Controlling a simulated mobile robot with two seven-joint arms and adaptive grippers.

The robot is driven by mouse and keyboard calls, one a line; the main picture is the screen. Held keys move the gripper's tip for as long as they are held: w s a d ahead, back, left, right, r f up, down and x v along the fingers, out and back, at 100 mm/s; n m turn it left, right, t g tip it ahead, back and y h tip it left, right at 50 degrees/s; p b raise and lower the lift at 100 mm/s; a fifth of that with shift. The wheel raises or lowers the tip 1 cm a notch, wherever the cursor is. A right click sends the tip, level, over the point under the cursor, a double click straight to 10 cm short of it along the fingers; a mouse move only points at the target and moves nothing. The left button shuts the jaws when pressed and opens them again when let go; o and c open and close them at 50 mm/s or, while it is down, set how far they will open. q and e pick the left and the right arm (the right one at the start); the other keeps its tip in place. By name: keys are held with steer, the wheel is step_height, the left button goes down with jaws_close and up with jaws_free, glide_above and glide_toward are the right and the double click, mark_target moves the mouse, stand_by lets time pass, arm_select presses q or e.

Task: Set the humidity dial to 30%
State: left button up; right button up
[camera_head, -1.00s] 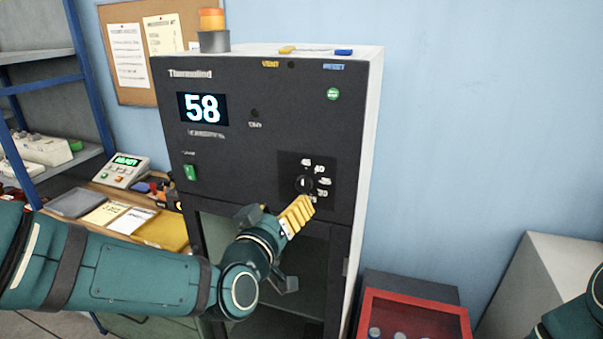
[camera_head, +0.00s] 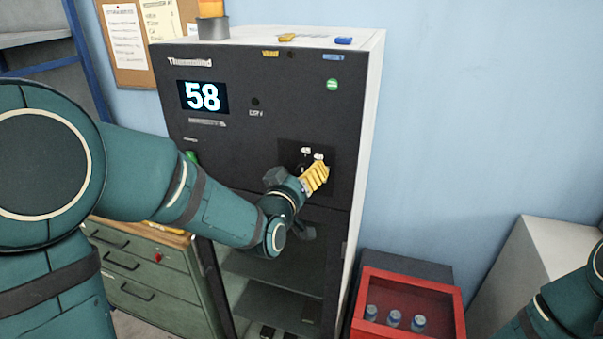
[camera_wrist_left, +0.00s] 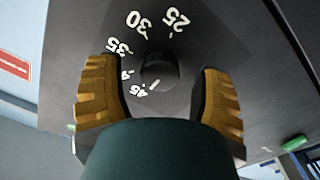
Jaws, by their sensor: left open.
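The humidity dial's dark round knob (camera_wrist_left: 160,71) shows in the left wrist view, with white numbers 25, 30, 35, 40 and 45 around it. A small white mark at the knob lies on the side near 45. My left gripper (camera_wrist_left: 163,95) is open, its yellow fingers on either side of the knob with gaps. In the head view the left gripper (camera_head: 315,178) covers most of the dial plate (camera_head: 289,150) on the dark cabinet (camera_head: 240,150). The display (camera_head: 203,96) reads 58. My right gripper is out of view; only part of that arm shows at lower right.
A red box (camera_head: 412,291) with several small jars stands low, right of the cabinet. A pale block (camera_head: 550,262) is further right. A green drawer unit (camera_head: 150,280) stands at left. Blue and yellow items lie on the cabinet top.

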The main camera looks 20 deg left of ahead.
arm_select(q)
jaws_close()
